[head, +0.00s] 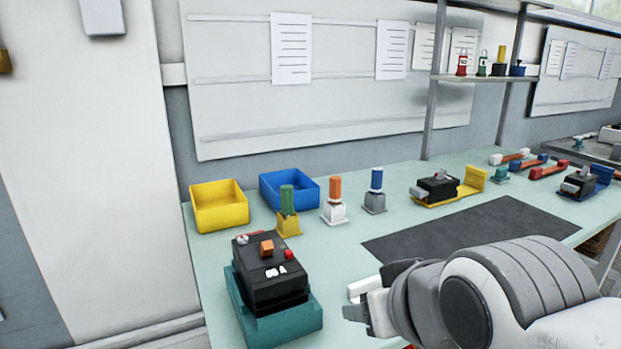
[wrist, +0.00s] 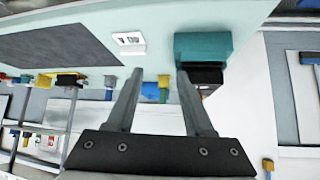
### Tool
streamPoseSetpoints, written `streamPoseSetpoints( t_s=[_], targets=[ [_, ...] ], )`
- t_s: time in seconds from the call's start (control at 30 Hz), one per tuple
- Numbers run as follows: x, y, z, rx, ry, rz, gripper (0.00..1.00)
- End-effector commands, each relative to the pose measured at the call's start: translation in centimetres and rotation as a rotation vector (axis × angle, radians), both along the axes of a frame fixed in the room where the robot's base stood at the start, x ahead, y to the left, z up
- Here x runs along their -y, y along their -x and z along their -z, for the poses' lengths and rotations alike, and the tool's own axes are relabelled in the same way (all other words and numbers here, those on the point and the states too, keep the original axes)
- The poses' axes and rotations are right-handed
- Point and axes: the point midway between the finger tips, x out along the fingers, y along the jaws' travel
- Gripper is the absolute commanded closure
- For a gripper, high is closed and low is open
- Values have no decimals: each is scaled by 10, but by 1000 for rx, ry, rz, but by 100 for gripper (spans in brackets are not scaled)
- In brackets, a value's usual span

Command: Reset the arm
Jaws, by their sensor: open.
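My arm reaches in from the lower right in the head view, and my gripper (head: 358,300) hangs over the bench's near edge, right of the black breaker test unit (head: 270,275). That unit sits on a teal base (head: 285,325) and has an orange toggle, a red button and small white parts on top. In the wrist view, which looks upside down, my gripper (wrist: 158,75) has its two fingers spread with nothing between them. The teal base (wrist: 203,47) shows just beyond the right finger. A small white item (wrist: 129,43) lies beyond the left finger.
A yellow bin (head: 219,207) and a blue bin (head: 290,187) stand at the back left. Green, orange and blue handled tools (head: 375,190) stand in a row. More breakers (head: 437,187) stand farther right. A dark mat (head: 470,232) lies bare. A shelf post (head: 433,90) rises behind.

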Motion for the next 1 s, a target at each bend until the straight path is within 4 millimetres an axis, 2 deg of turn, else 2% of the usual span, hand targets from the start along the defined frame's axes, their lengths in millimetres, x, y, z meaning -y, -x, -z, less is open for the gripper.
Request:
streamPoseSetpoints(
  t_s=[0.03, 0.1, 0.23, 0.27, 0.3, 0.57, 0.8, 1.0],
  targets=[
    [17, 5, 13, -60, 11, 57, 48],
    [37, 15, 30, -141, 23, 119, 48],
    [66, 38, 56, -284, 31, 226, 48],
    [68, 40, 50, -295, 31, 234, 48],
    [65, 39, 35, -287, 32, 224, 48],
    [64, 38, -21, -283, 32, 219, 48],
    [64, 38, -83, -282, 31, 219, 48],
    [64, 38, -130, -282, 31, 219, 48]
  ],
)
